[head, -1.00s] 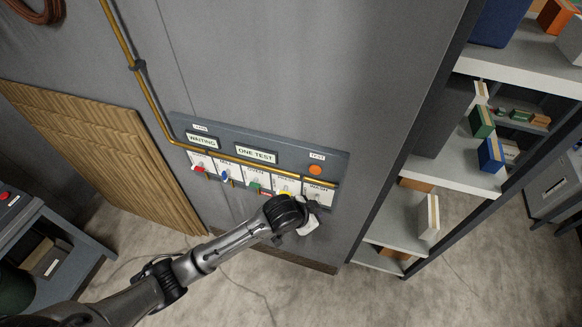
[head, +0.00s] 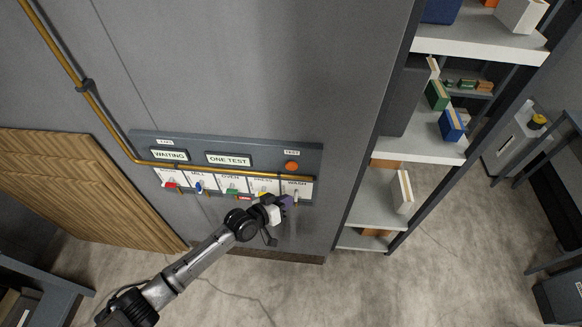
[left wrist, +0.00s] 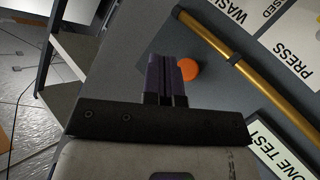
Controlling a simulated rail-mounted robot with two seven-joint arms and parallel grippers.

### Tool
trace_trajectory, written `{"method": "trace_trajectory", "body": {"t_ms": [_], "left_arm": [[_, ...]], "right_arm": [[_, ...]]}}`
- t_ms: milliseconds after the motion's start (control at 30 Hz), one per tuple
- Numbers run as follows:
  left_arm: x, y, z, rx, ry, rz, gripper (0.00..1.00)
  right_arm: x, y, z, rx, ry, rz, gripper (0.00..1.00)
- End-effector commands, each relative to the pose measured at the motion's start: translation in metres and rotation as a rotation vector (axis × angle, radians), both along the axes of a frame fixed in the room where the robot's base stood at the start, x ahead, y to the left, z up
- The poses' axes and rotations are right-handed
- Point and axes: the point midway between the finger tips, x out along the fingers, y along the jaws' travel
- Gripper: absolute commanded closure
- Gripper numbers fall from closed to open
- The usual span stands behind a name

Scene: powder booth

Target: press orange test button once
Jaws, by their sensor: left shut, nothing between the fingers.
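The orange test button (head: 291,166) sits at the upper right of the grey wall panel (head: 200,143), under a small TEST label. It also shows in the left wrist view (left wrist: 188,69), just beyond my fingertips and partly behind them. My left gripper (head: 287,200) is shut and empty. In the head view it is below the button, over the lower edge of the WASH plate. I see a gap in the picture between fingertips and button; contact cannot be seen. My right gripper is not in view.
A brass pipe (head: 225,169) runs across the panel, just below the button. Several labelled switches line the panel's lower row, including a red one (head: 169,185). Displays read WAITING (head: 169,155) and ONE TEST (head: 229,159). An open shelf (head: 424,147) stands close on the right.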

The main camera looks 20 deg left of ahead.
Motion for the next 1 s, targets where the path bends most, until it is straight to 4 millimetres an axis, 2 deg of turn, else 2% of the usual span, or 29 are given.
{"method": "trace_trajectory", "body": {"t_ms": [367,1000], "left_arm": [[0.005,0.001,-0.002,0.002,-0.001,-0.001,1.00],[0.072,0.018,-0.004,0.003,-0.001,-0.001,1.00]], "right_arm": [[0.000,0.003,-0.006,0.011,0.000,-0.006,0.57],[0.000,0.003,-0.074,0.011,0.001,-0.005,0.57]]}}
